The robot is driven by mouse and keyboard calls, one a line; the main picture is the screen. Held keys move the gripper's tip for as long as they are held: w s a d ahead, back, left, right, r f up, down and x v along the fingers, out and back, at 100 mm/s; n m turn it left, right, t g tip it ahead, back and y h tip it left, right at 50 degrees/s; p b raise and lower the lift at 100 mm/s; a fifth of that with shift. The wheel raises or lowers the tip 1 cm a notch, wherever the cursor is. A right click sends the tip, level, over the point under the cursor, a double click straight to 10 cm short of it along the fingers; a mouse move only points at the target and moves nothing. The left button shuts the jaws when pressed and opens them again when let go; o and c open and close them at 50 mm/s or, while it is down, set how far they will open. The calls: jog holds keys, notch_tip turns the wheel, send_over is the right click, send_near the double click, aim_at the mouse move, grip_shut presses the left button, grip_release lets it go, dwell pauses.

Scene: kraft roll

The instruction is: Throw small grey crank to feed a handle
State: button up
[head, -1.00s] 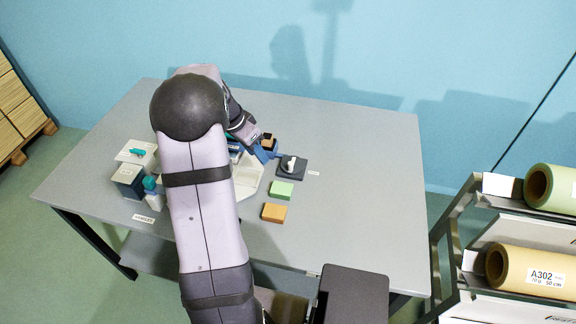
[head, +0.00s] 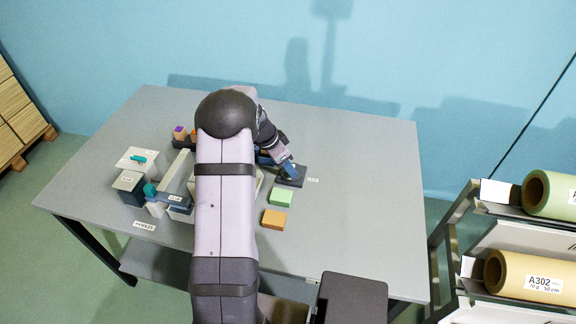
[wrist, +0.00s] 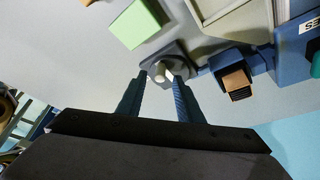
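The small grey crank (head: 297,181) sits on a dark square base right of the middle of the table; the gripper hides most of it in the head view. In the wrist view its pale knob (wrist: 160,69) stands up from the base. My gripper (wrist: 161,76) is open, with its two blue-grey fingertips on either side of the knob. Whether they touch it I cannot tell. In the head view my gripper (head: 289,169) is right over the crank. A teal handle-like piece (head: 138,158) lies on a white-topped box, and another teal piece (head: 150,189) is nearer the front.
A green block (head: 280,197) and an orange block (head: 274,219) lie in front of the crank. A blue holder with a brown block (wrist: 235,82) is beside it. A HANDLES label (head: 144,226) lies at the front left. The table's right side is clear.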

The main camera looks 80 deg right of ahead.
jog(key=shift+s+d+f, duration=0.15)
jog(key=shift+s+f, duration=0.05)
jog(key=shift+f, duration=0.5)
grip_shut()
